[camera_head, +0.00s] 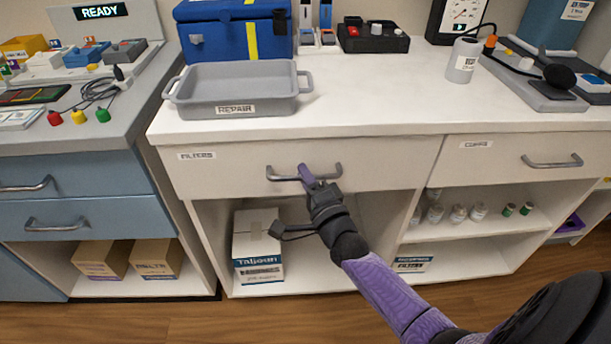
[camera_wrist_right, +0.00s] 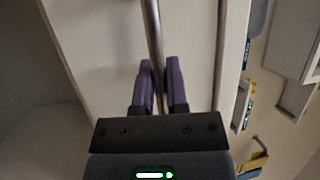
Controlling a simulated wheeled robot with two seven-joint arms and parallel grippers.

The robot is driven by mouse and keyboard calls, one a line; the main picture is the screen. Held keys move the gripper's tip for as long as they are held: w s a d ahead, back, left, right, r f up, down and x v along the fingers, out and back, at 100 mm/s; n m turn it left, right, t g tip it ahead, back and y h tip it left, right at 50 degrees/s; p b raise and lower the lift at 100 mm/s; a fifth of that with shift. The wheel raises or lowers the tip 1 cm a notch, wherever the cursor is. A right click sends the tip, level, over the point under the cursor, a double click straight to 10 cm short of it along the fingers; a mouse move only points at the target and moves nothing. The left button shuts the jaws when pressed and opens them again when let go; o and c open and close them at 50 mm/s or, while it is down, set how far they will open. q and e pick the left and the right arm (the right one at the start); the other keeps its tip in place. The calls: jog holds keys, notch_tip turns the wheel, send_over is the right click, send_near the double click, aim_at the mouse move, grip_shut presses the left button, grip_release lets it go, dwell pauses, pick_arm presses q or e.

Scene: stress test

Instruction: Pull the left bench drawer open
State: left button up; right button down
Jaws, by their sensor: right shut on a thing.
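The left bench drawer (camera_head: 230,176) is a wide off-white front labelled FILTERS, just under the white worktop. It looks flush with the bench, with no clear gap. Its grey metal bar handle (camera_head: 283,177) also shows in the right wrist view (camera_wrist_right: 152,28). My right gripper (camera_head: 306,174) reaches in from the lower right, with its purple fingers at the middle of the handle. In the right wrist view the fingers (camera_wrist_right: 159,82) stand on either side of the bar, shut on it. My left gripper is in neither view.
A grey REPAIR tray (camera_head: 240,88) and a blue case (camera_head: 215,35) stand on the worktop (camera_head: 370,95). The right drawer (camera_head: 510,157) is shut. A white box (camera_head: 256,240) sits on the open shelf below. Blue drawers (camera_head: 100,215) stand to the left. The floor in front is clear.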

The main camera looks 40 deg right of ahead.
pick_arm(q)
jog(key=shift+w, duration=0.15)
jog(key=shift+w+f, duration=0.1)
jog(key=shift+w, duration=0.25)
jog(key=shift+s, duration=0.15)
pick_arm(e)
jog(key=shift+s, duration=0.1)
